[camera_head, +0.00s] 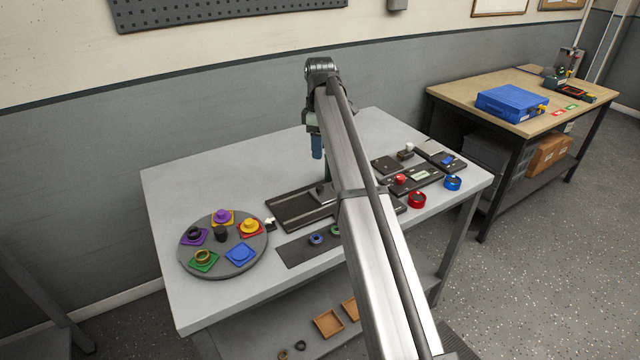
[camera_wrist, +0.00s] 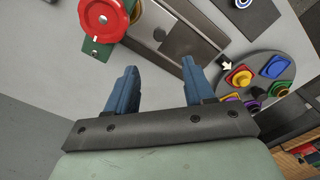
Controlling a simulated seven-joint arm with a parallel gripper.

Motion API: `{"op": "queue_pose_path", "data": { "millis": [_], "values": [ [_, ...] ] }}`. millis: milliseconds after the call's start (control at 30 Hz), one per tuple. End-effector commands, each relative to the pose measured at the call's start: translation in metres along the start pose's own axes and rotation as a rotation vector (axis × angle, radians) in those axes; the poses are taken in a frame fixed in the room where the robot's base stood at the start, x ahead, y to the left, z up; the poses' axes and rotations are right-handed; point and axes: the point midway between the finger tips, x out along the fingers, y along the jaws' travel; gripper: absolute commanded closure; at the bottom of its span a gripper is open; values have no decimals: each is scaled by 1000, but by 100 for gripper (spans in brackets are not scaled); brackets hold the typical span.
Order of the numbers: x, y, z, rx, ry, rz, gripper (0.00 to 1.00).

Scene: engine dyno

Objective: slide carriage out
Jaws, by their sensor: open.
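A dark slide base with pale rails (camera_head: 290,213) lies on the grey table, partly hidden behind my arm. A small dark block, which looks like the carriage (camera_head: 321,192), sits on it beside my arm. In the wrist view a dark carriage-like plate (camera_wrist: 180,42) lies on the rails beyond my fingertips. A red handwheel (camera_wrist: 103,12) on a green block (camera_wrist: 98,50) shows at the upper left there; my arm hides it in the head view. My gripper (camera_wrist: 160,72) is open and empty, with blue fingers apart. In the head view its blue fingers (camera_head: 317,147) hang above the table behind the slide.
A round grey turntable (camera_head: 222,268) with several coloured pieces stands left of the slide. A dark mat with rings (camera_head: 300,250) lies in front. The table's back left is clear.

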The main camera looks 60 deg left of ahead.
Motion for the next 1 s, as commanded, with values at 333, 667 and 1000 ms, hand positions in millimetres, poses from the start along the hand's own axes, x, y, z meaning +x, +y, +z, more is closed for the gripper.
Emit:
{"op": "queue_pose_path", "data": {
  "millis": [333, 667, 1000],
  "values": [
    [48, -2, 1, 0, -1, -3, 47],
    [104, -1, 1, 1, -1, -2, 47],
    [133, 0, 0, 1, 0, 0, 47]
  ]
}}
